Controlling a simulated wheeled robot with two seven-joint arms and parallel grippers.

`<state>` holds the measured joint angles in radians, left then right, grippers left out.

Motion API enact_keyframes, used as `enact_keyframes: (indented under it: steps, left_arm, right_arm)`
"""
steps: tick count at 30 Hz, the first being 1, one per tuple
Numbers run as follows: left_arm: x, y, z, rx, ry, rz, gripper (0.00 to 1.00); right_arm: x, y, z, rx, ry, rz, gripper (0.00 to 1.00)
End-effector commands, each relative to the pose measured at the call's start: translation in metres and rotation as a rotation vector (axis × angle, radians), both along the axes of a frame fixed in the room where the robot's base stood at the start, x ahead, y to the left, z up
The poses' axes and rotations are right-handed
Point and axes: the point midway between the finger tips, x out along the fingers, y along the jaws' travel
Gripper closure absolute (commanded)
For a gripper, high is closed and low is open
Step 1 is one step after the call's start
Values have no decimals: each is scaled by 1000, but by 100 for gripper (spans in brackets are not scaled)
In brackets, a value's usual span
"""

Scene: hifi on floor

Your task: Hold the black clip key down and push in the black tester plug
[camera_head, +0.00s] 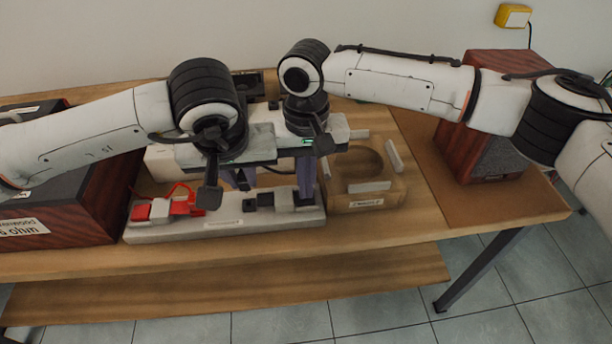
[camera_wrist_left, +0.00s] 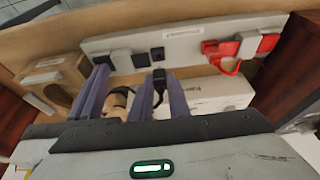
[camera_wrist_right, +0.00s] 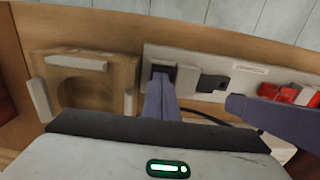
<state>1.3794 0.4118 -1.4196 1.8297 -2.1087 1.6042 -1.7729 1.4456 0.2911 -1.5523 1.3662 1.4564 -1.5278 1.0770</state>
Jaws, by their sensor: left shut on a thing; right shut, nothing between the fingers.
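The pale terminal board (camera_head: 225,227) lies on the bench. My left gripper (camera_wrist_left: 160,98) is shut on the black tester plug (camera_wrist_left: 159,77), holding it just in front of the board's black sockets (camera_wrist_left: 157,53); a dark cable trails from it. I cannot tell whether the plug touches a socket. My right gripper (camera_wrist_right: 161,88) is shut and empty, its fingertips at the black clip key (camera_wrist_right: 160,69), beside a grey block (camera_wrist_right: 187,76). The tips overlap the key; how far it is pressed does not show. In the head view my left fingers (camera_head: 237,178) and right fingers (camera_head: 306,178) are partly hidden by the wrists.
A red clip with red wire (camera_head: 180,203) sits on the board's left end. A wooden tray (camera_head: 368,203) with pale bars lies to the right. Speakers (camera_head: 500,115) stand at both bench ends. The two grippers are close together. The bench front strip (camera_head: 250,262) is clear.

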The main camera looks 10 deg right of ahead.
Motion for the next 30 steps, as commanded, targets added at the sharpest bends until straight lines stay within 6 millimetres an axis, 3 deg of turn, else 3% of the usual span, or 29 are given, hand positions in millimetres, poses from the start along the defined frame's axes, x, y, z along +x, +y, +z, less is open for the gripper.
enact_keyframes:
  steps: [30]
  left_arm:
    - [1,0,-2,0,0,0,100]
  right_arm:
    - [-3,-1,-11,-5,9,1,100]
